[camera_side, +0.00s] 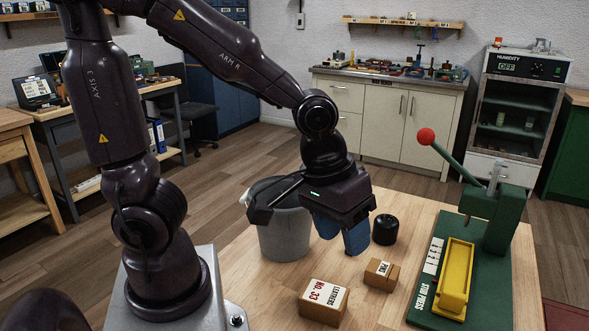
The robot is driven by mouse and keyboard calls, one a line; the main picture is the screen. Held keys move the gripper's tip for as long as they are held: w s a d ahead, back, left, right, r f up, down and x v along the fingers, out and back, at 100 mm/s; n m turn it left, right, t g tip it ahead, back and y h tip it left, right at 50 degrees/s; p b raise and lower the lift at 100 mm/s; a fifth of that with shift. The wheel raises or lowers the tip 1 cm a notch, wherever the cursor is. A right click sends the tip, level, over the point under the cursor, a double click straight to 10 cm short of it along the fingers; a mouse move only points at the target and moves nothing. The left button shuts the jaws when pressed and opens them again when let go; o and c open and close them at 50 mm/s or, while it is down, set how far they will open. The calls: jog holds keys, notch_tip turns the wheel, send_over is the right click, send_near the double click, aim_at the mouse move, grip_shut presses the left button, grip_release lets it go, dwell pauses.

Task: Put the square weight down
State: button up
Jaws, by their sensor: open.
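My gripper (342,238) hangs over the wooden bench, just right of the grey bucket, with its two blue fingers pointing down. The fingers stand apart and the gripper is open. I cannot make out a square weight; the gripper body and fingers hide part of the bench behind them. A black round piece (385,229) stands on the bench just right of the fingers, apart from them in the picture.
A box marked leathers (323,301) and a small pins box (380,274) lie in front. A green press (492,215) with a red-knobbed lever and yellow tray (457,275) stands at right. The wooden bench (262,306) is bare at front left.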

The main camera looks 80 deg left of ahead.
jog(key=shift+o, duration=0.5)
jog(key=s+a+r+m+t+y, duration=0.1)
jog(key=s+a+r+m, duration=0.3)
jog(key=r, duration=0.5)
jog(key=shift+s+a+t, duration=0.8)
jog(key=shift+a+t, duration=0.1)
jog(key=shift+a, duration=0.05)
jog(key=w+d+f+n+g, duration=0.35)
jog(key=d+f, duration=0.25)
jog(key=f, duration=0.5)
jog(key=w+d+f+n+g, duration=0.2)
jog(key=d+f+n, duration=0.3)
jog(key=f, duration=0.6)
notch_tip(320, 180, down, 13)
